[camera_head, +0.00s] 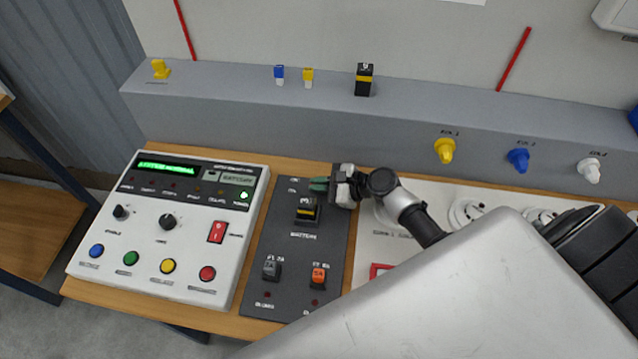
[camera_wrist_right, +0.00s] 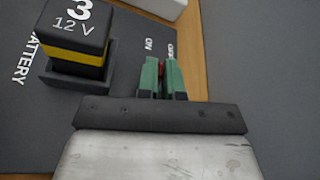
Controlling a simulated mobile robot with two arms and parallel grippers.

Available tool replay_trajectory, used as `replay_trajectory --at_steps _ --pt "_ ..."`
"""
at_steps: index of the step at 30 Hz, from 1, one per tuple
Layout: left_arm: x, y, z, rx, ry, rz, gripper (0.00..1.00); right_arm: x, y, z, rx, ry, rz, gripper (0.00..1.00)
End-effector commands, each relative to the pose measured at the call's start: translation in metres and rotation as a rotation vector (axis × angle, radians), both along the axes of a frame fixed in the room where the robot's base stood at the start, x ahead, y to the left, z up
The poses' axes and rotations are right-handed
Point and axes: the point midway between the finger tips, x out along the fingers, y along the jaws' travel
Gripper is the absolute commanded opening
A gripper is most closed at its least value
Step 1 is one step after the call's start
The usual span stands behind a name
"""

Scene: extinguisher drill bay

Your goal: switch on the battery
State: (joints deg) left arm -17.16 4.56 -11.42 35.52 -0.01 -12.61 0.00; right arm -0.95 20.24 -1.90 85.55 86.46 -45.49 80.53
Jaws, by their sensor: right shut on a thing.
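The battery (camera_head: 307,210) is a black block with a yellow band, seated in a holder on the dark panel (camera_head: 338,245), above the word BATTERY. In the right wrist view the battery (camera_wrist_right: 75,35) reads "3" and "12 V". My right gripper (camera_head: 319,184) is at the panel's top, just behind and to the right of the battery, apart from it. Its green fingers (camera_wrist_right: 163,78) are shut on a small red piece (camera_wrist_right: 161,70), seemingly a switch lever, near the ON lettering. The fingers hide most of it. My left gripper is out of view.
A white control box (camera_head: 165,225) with a green-lit display stands left of the panel. Grey (camera_head: 271,268) and orange (camera_head: 318,276) switches sit lower on the panel. Another black and yellow block (camera_head: 364,79) stands on the grey ledge. My right arm covers the lower right.

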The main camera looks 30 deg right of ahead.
Motion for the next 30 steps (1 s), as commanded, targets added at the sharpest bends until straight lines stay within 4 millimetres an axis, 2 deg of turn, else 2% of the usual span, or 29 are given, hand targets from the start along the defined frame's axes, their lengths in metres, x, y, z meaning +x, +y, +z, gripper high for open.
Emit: replay_trajectory --at_steps 5,6,11,20,30 --pt "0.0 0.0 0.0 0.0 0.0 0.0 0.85 0.0 0.0 0.0 -0.001 -0.001 0.001 0.0" --pt "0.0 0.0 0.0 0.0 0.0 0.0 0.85 0.0 0.0 0.0 -0.001 -0.001 0.001 0.08" --pt "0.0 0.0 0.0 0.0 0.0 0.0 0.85 0.0 0.0 0.0 -0.001 0.0 0.001 0.32" --pt "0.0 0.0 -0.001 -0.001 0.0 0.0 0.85 -0.002 -0.002 0.0 0.0 0.0 0.0 0.32" --pt "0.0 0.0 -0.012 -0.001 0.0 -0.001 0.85 -0.036 -0.035 0.016 -0.002 0.001 0.001 0.32"
